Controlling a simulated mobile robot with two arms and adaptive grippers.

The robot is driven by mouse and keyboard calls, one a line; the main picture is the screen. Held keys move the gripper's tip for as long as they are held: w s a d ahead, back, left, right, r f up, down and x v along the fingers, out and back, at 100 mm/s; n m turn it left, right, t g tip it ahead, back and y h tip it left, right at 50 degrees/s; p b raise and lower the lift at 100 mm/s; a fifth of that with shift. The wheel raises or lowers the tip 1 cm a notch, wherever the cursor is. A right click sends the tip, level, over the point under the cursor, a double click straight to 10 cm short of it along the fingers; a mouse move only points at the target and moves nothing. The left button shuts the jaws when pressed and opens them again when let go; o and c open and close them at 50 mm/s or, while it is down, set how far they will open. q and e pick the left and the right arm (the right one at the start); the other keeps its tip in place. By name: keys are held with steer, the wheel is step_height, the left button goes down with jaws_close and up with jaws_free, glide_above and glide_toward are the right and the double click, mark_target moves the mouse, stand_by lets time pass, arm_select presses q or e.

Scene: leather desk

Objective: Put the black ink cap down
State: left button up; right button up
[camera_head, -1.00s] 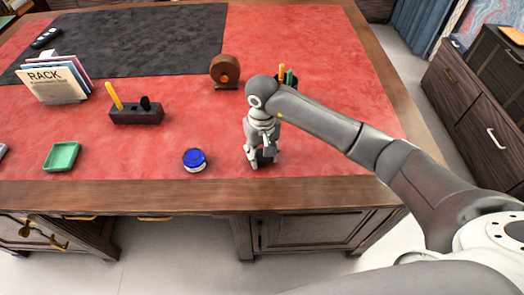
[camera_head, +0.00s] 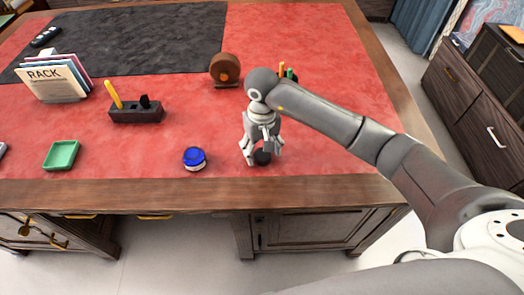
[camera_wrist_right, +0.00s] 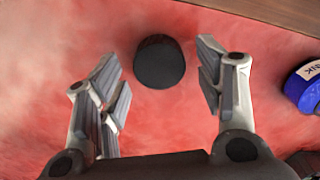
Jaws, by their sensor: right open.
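The black ink cap (camera_head: 262,157) rests on the red leather desk top near the front edge. In the right wrist view the cap (camera_wrist_right: 159,61) is a dark round disc between the spread fingers, with a gap on each side. My right gripper (camera_head: 262,154) is open, just above and around the cap; it also shows in the right wrist view (camera_wrist_right: 163,75). A blue-capped ink jar (camera_head: 194,158) stands to the left of the cap, and its blue lid (camera_wrist_right: 308,88) shows at the right edge of the wrist view. My left gripper is not in view.
A green tray (camera_head: 62,155) lies at the left. A dark pen stand (camera_head: 136,115), a rack of papers (camera_head: 55,80) and a brown round holder (camera_head: 225,70) stand farther back. The wooden front edge (camera_head: 200,192) is close to the cap. Red surface between tray and jar is free.

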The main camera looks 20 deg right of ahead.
mark_target(262, 154)
step_height(262, 154, up, 11)
steer(key=b, duration=0.1)
steer(key=shift+b, duration=0.3)
steer(key=shift+s+f, duration=0.1)
steer(key=shift+f, duration=0.1)
stand_by(1.3)
